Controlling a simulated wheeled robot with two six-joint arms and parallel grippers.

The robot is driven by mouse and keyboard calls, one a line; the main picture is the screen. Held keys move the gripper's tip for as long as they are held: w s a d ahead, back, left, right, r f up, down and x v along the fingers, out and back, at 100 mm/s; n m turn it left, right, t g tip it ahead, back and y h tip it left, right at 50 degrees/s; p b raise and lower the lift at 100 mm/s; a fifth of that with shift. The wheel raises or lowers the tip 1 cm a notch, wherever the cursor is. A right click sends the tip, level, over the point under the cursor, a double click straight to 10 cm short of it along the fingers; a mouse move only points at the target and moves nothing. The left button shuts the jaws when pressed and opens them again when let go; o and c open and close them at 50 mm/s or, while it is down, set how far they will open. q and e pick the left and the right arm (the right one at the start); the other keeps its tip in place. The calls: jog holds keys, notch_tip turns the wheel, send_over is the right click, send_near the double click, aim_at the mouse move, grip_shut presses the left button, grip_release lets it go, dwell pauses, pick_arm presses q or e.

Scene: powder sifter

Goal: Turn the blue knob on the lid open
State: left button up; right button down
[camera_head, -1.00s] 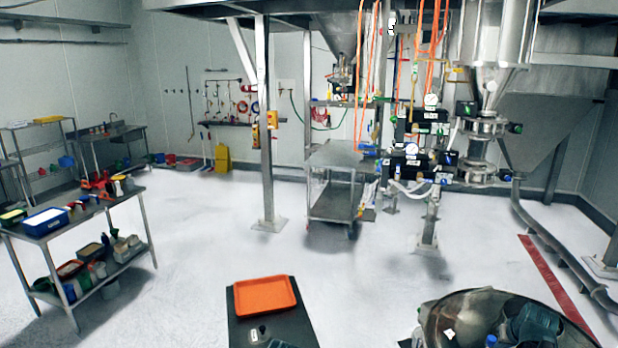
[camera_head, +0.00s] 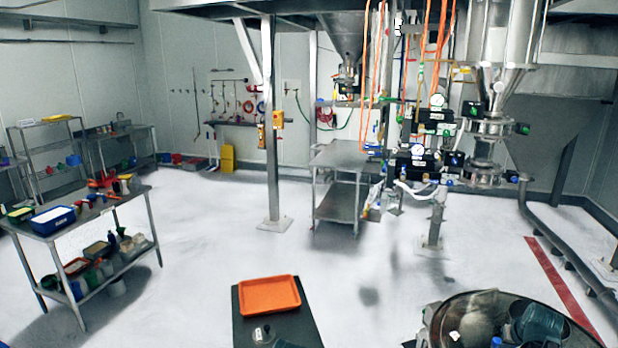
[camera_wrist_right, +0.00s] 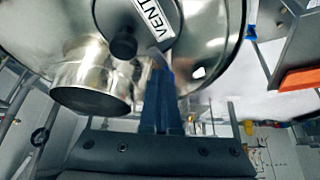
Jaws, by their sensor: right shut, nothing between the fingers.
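The round metal lid (camera_head: 462,306) of the sifter is at the bottom right of the head view, cut off by the frame edge. A small blue knob (camera_head: 496,342) shows at the bottom edge there. In the right wrist view the shiny lid (camera_wrist_right: 215,45) fills the top, with a VENT label (camera_wrist_right: 153,18), a black round knob (camera_wrist_right: 124,44) and a metal port (camera_wrist_right: 92,78). A blue part (camera_wrist_right: 251,34) sits at the lid's rim, right of the fingers. My right gripper (camera_wrist_right: 160,62) is shut and empty, its tips close to the lid below the label; contact cannot be told. My left gripper is not in view.
An orange tray (camera_head: 268,296) lies on a dark stand (camera_head: 290,330) left of the lid. A loaded metal table (camera_head: 110,207) stands far left. Valves and pipes (camera_head: 440,150) rise behind the lid. Open floor lies between.

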jog(key=shift+w+a, duration=0.15)
jog(key=shift+a, duration=0.35)
jog(key=shift+w+a, duration=0.15)
jog(key=shift+a, duration=0.15)
jog(key=shift+w, duration=0.1)
dwell(0.3)
jog(key=shift+a, duration=0.15)
jog(key=shift+s+a, duration=0.15)
jog(key=shift+s, duration=0.15)
notch_tip(320, 180, up, 6)
jog(key=p, duration=0.6)
